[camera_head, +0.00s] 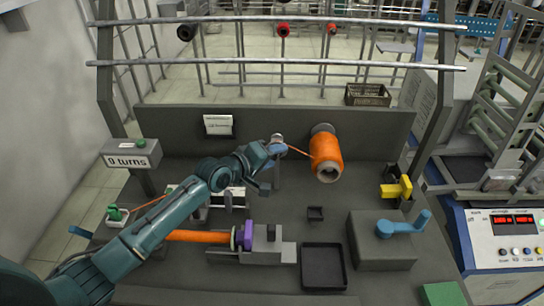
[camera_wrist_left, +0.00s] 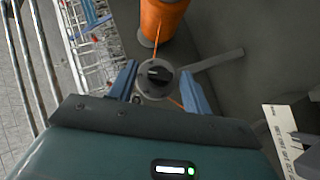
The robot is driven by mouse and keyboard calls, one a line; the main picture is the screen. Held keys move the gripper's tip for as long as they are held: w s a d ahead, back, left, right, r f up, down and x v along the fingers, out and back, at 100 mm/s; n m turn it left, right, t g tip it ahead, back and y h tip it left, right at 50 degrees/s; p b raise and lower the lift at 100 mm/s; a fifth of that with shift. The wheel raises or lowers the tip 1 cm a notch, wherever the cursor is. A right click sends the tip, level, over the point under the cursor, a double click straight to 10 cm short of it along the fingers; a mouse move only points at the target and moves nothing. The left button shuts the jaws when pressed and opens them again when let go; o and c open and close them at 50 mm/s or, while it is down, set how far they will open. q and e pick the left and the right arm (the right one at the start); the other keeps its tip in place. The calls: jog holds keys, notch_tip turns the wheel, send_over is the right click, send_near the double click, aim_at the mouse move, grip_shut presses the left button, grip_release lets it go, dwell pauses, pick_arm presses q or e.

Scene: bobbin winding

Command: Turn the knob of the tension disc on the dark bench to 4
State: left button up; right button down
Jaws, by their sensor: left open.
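The tension disc (camera_head: 278,138) stands on the dark bench (camera_head: 375,195), left of the orange thread cone, and is partly hidden behind my left gripper in the head view. In the left wrist view it is a round grey dial with a black knob (camera_wrist_left: 158,73) at its centre. The dial's numbers are too small to read. My left gripper (camera_head: 273,158) is open; in the left wrist view its two blue fingers stand on either side of the dial, with the knob between them. I cannot tell whether they touch it. My right gripper is not in view.
An orange thread cone (camera_head: 325,155) is close to the right of the disc, with a thread running between them. A blue crank (camera_head: 405,224), an empty black tray (camera_head: 323,267) and a yellow part (camera_head: 397,188) are on the bench. A "0 turns" counter (camera_head: 132,158) stands left.

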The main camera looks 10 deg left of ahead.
pick_arm(q)
jog(key=shift+c, duration=0.3)
jog(key=c, duration=0.9)
jog(key=shift+c, duration=0.2)
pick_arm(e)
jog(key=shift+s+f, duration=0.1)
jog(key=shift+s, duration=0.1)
pick_arm(q)
jog(key=shift+r, duration=0.15)
jog(key=shift+w+d+r+m+g+y+p, duration=0.1)
jog(key=shift+d+m+g+y+p, duration=0.1)
jog(key=shift+m+g+y, duration=0.85)
jog(key=shift+d+r+m+y+p, duration=0.2)
jog(key=shift+m+y, duration=0.5)
jog(key=shift+y, duration=1)
jog(key=shift+w+d+f+m+g+y+p, duration=0.2)
jog(key=shift+m+g+y, duration=0.5)
jog(key=shift+y, duration=0.65)
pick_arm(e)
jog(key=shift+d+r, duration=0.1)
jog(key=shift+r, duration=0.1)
pick_arm(q)
jog(key=shift+s+r+m, duration=0.1)
jog(key=shift+s+m, duration=0.05)
jog(key=shift+m, duration=0.1)
